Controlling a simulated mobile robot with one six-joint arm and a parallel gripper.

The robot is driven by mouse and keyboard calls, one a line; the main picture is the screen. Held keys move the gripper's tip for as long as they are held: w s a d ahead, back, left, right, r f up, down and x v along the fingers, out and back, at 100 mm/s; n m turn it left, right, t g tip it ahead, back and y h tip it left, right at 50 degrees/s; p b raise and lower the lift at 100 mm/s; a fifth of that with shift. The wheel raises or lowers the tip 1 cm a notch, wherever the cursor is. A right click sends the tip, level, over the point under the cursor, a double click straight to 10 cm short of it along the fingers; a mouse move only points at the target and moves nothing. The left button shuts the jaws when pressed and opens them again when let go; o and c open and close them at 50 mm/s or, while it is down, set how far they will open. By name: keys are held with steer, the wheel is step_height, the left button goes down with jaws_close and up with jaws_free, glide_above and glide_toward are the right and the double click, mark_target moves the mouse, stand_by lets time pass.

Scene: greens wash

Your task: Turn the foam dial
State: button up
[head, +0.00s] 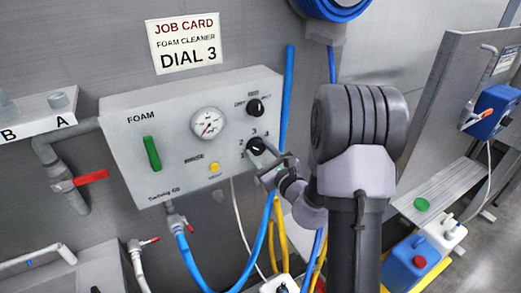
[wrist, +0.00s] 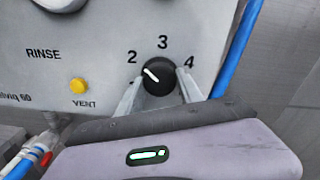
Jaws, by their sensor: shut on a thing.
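The foam dial is a round black knob with a white pointer mark, low on the right of the grey foam panel (head: 178,178). It shows in the head view (head: 256,146) and in the wrist view (wrist: 160,78). Figures 2, 3 and 4 are printed around it. In the wrist view the pointer leans up and left, toward the 2. My gripper (head: 264,157) is shut on the dial, one finger on each side, also in the wrist view (wrist: 161,92). The job card (head: 185,43) above reads DIAL 3.
Another black knob (head: 256,107) sits above the dial. The panel also carries a gauge (head: 208,123), a green handle (head: 152,153) and a yellow vent button (head: 215,168). A blue hose (head: 288,90) runs just right of the panel.

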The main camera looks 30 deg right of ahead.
steer(key=m+p, duration=0.3)
steer(key=m, duration=0.2)
steer(key=shift+r, duration=0.1)
steer(key=shift+a+m+p, duration=0.1)
steer(key=shift+m+p, duration=1.15)
steer(key=shift+m, duration=0.95)
steer(key=o, duration=1.4)
steer(key=shift+s, duration=0.1)
